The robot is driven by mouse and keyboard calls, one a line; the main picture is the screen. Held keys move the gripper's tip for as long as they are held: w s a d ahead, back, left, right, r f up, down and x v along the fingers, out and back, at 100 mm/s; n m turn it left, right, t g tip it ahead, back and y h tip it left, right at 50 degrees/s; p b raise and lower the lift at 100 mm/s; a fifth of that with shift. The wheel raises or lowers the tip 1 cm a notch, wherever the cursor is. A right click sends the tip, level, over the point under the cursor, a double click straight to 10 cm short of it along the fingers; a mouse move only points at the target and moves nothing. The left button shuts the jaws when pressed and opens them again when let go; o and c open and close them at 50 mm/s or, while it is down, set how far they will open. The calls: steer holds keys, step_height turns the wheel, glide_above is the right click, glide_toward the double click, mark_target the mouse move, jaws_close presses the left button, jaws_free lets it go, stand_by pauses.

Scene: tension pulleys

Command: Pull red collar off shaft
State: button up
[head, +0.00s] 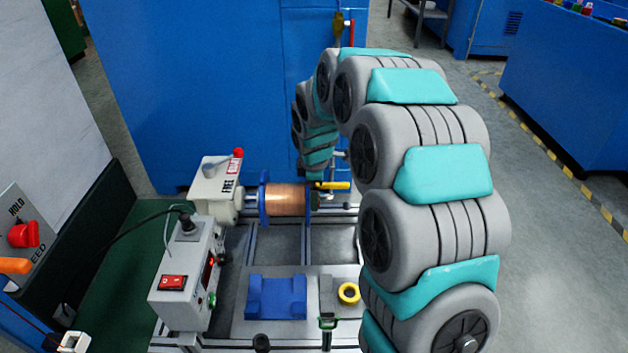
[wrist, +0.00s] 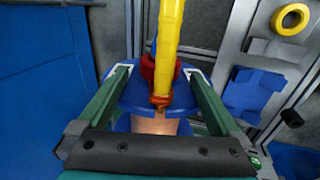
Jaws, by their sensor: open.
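The red collar (wrist: 147,68) shows in the wrist view against the blue flange (wrist: 127,98) of the copper spool (wrist: 153,127). A yellow bar (wrist: 168,40) passes in front of it and hides its middle. My gripper (wrist: 155,72) is open, with one green finger on each side of the collar and visible gaps between. Nothing is held. In the head view the copper spool (head: 287,199) lies horizontally in the machine and the yellow bar (head: 333,185) sticks out at its right end. The collar and most of my gripper cannot be made out there.
A blue cradle (head: 276,298) and a yellow ring (head: 348,293) are on the machine's front plate. A control box (head: 186,278) stands at the left, with a white headstock (head: 215,190) behind it. A blue cabinet (head: 200,90) stands behind the machine.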

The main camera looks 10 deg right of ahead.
steer(key=x, duration=0.4)
steer(key=shift+f, duration=0.1)
steer(key=c, duration=1.4)
